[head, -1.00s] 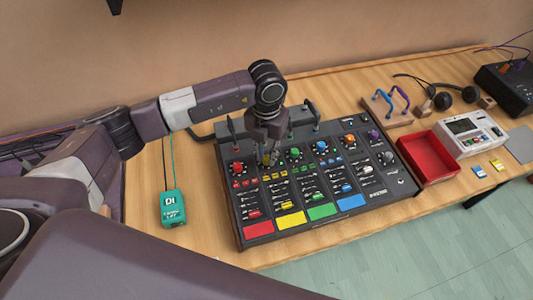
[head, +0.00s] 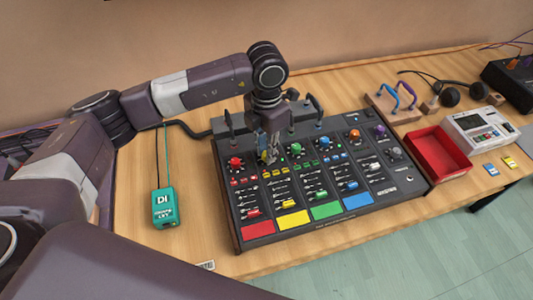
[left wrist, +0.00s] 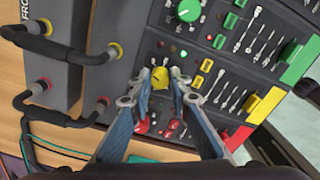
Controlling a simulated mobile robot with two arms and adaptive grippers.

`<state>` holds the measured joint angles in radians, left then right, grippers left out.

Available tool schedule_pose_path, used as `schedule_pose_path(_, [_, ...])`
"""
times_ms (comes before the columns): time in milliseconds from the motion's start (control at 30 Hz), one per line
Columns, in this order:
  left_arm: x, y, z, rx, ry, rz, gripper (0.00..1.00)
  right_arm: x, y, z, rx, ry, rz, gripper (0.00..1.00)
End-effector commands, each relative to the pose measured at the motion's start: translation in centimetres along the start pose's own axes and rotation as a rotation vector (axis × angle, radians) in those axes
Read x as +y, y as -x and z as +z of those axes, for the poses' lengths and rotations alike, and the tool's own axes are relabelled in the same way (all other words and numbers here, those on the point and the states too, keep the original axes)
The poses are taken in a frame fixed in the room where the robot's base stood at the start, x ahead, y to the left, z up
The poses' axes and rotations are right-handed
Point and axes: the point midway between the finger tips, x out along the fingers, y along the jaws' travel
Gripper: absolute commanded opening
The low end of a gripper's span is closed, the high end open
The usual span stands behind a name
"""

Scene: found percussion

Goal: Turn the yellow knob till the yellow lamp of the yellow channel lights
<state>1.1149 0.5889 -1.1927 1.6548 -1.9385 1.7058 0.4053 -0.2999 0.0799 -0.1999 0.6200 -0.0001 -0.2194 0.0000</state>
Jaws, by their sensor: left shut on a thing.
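The yellow knob (left wrist: 160,78) sits between the two blue-grey fingers of my left gripper (left wrist: 159,84) in the left wrist view. The fingers are shut on its sides. In the head view my left gripper (head: 270,158) points down at the top of the yellow channel, and its fingers mostly hide the knob. I cannot make out a lit yellow lamp. The yellow channel ends in a yellow label (head: 293,219). My right gripper is not in view.
The mixer panel (head: 383,196) has red (head: 236,161), green (head: 296,149) and blue (head: 324,143) knobs close around. Upright black handles (head: 315,104) stand behind. A teal box (head: 163,208) lies left, a red tray (head: 437,150) right.

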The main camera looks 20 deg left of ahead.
Motion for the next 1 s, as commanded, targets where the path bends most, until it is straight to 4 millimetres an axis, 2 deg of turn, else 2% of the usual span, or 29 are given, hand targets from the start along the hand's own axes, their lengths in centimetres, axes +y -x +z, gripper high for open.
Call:
schedule_pose_path(167, [0.04,-0.05,0.02,-0.001,-0.043,0.001,0.00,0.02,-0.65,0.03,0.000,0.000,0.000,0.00])
schedule_pose_path(600, [0.04,0.06,0.02,-0.001,-0.053,0.001,0.00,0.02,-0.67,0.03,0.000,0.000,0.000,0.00])
schedule_pose_path(633, [0.04,0.07,0.02,-0.001,-0.053,0.001,0.20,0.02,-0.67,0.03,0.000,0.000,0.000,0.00])
schedule_pose_path(767, [0.04,0.05,0.02,-0.001,-0.053,0.000,0.34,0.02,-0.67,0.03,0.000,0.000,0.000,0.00])
schedule_pose_path(1000, [0.02,0.02,0.01,0.000,-0.053,0.000,0.35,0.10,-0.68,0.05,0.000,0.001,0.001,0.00])
